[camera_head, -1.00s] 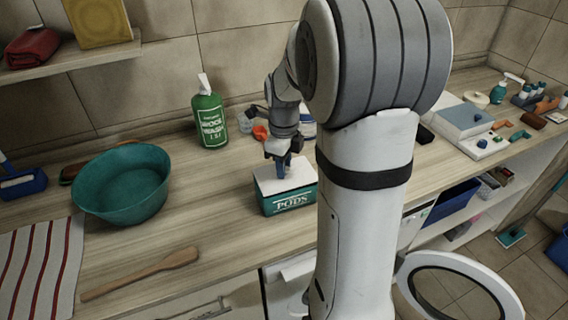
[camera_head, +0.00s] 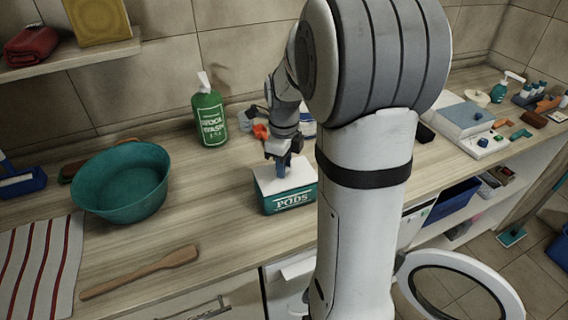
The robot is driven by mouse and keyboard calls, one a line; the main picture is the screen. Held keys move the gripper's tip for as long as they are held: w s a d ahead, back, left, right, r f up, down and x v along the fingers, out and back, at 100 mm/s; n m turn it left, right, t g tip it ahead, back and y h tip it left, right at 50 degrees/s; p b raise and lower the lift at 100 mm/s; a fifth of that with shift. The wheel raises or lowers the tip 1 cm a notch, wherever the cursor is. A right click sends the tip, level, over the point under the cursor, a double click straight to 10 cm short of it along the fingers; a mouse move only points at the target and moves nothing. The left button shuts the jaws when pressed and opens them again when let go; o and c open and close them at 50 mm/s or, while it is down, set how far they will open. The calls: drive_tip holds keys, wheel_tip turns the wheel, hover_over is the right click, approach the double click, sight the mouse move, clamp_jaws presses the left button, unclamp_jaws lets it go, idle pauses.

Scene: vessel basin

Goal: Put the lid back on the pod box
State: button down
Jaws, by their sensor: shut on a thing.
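The teal pod box (camera_head: 291,199), marked PODS, stands upright on the wooden counter in the middle of the view. Its white lid (camera_head: 298,179) lies over the top of the box. I cannot tell whether it is fully seated. My gripper (camera_head: 283,168) points down above the lid. It is shut on the lid's blue upright handle, near the lid's left half. My arm hides part of the counter behind and to the right of the box.
A teal basin (camera_head: 122,182) stands left on the counter (camera_head: 225,215), with a wooden spoon (camera_head: 140,273) and striped cloth (camera_head: 40,262) in front. A green bottle (camera_head: 210,112) stands behind the box. Small items crowd the right. The counter left of the box is clear.

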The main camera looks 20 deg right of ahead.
drive_tip(key=c, duration=1.2)
unclamp_jaws()
drive_tip(key=shift+o, duration=0.7)
drive_tip(key=o, duration=0.4)
drive_tip(key=shift+r, duration=0.1)
drive_tip(key=shift+r+p, duration=0.6)
drive_tip(key=shift+r, duration=0.05)
drive_tip(key=shift+r+p, duration=2)
drive_tip(key=shift+r, duration=0.8)
